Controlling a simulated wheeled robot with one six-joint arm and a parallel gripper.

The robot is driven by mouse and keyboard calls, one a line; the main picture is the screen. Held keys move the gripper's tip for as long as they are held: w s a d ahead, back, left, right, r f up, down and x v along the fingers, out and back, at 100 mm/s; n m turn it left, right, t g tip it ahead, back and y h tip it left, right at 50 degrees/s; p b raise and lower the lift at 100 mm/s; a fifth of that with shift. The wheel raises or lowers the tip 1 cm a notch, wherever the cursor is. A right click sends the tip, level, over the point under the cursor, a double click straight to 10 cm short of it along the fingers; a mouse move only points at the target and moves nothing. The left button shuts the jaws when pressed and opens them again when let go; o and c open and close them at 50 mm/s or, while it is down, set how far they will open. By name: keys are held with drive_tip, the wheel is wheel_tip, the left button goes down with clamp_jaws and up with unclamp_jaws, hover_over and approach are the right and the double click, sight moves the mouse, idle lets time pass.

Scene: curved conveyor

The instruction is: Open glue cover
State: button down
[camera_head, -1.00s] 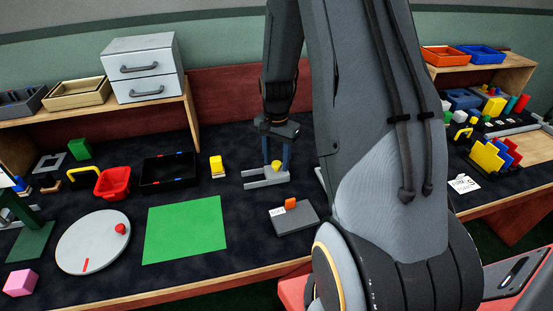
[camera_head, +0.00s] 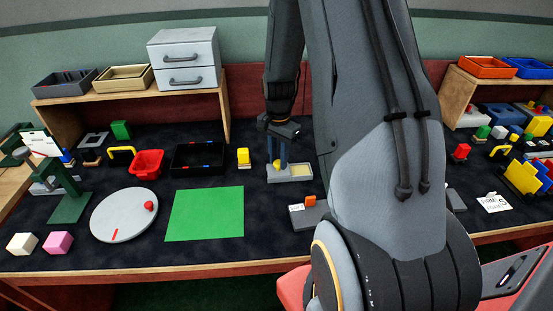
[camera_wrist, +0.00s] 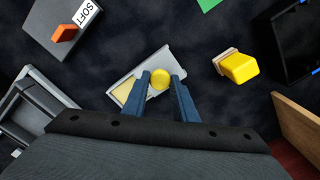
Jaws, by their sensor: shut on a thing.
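The glue box (camera_head: 292,179) is a low grey tray on the dark table. Pale yellow glue (camera_head: 297,171) shows in its right part in the head view and at its lower left in the wrist view (camera_wrist: 122,91). A grey cover (camera_wrist: 149,62) with a round yellow knob (camera_wrist: 160,79) lies over the other part. My gripper (camera_wrist: 161,77) has its two blue fingers on either side of the knob, shut on it. In the head view my gripper (camera_head: 278,161) points down at the box's left end. The cover's exact edge is hard to make out.
A yellow block (camera_head: 243,157) and a black tray (camera_head: 198,158) stand left of the box. A grey block with an orange piece (camera_wrist: 65,32) lies near it. A green mat (camera_head: 205,214) and a round grey turntable (camera_head: 124,215) lie further left.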

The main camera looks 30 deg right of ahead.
sight(278, 163)
drive_tip(key=c, duration=1.4)
unclamp_jaws()
drive_tip(key=shift+r, duration=0.1)
drive_tip(key=shift+r+b, duration=0.7)
drive_tip(key=shift+r, duration=3.1)
drive_tip(key=shift+a, duration=0.15)
drive_tip(key=s+a+r+n, duration=0.3)
drive_tip(key=s+a+n, duration=1.1)
drive_tip(key=s+a, duration=0.1)
drive_tip(key=shift+s+a+r+t, duration=0.2)
drive_tip(key=shift+s+a+t, duration=0.15)
drive_tip(key=shift+a, duration=0.55)
